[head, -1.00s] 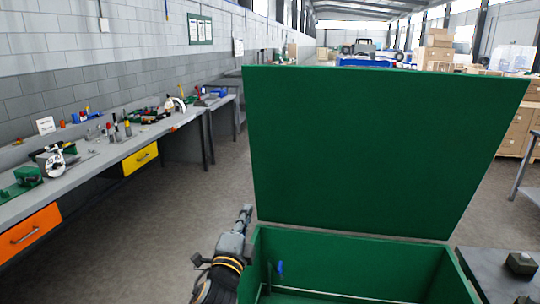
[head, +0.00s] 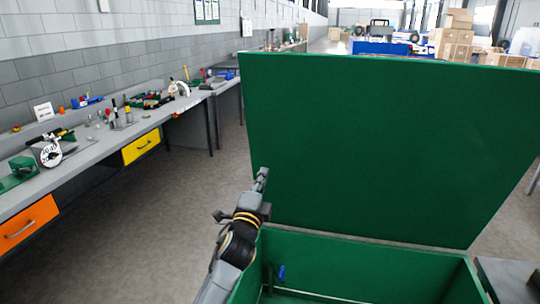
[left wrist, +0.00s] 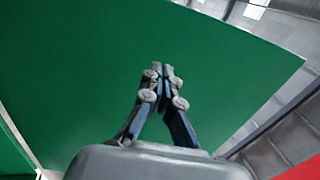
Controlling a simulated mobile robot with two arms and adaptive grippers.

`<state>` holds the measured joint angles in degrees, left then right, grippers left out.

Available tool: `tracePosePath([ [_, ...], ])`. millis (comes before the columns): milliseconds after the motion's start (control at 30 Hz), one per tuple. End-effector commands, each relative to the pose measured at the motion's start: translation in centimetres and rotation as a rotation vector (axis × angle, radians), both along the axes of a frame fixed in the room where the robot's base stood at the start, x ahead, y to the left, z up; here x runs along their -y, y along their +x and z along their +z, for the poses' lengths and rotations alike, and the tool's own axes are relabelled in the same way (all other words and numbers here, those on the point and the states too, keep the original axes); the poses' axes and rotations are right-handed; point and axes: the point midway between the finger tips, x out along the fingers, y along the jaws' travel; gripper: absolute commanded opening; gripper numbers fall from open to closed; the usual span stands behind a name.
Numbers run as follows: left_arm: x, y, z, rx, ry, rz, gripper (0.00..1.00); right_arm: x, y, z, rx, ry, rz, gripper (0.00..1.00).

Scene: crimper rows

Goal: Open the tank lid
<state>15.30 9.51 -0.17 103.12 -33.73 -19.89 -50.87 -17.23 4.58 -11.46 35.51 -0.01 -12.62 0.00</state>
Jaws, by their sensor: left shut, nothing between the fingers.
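The green tank lid (head: 390,150) stands raised, tilted up above the back rim of the green tank (head: 365,252) in the head view. The tank is open at the top, and a small blue part (head: 282,272) shows inside it. My left gripper (head: 262,174) is shut and empty at the lower left edge of the lid. In the left wrist view the shut fingertips (left wrist: 163,68) point at the lid's broad green face (left wrist: 110,65). I cannot tell whether they touch it. My right gripper is not in view.
A grey workbench (head: 90,152) with tools and orange and yellow drawers runs along the left wall. Bare floor (head: 180,215) lies between it and the tank. Cardboard boxes (head: 458,38) stand at the back right, and a grey surface (head: 510,275) is at the lower right.

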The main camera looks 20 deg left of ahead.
Motion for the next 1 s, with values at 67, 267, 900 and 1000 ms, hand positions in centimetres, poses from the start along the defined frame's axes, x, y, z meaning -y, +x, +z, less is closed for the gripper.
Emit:
tracePosePath([
  [67, -0.4, 1.8, 0.8, 0.001, -0.001, 0.001, 0.00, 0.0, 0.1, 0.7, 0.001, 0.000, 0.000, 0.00],
  [267, -1.0, 5.2, 1.5, 0.000, -0.003, -0.001, 0.00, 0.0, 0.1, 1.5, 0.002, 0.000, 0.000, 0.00],
  [900, -1.5, 7.5, 1.8, -0.001, -0.001, -0.001, 0.00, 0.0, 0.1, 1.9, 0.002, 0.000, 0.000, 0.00],
  [1000, -1.5, 7.9, 2.2, -0.009, -0.002, -0.001, 0.00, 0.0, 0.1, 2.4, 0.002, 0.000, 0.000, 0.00],
])
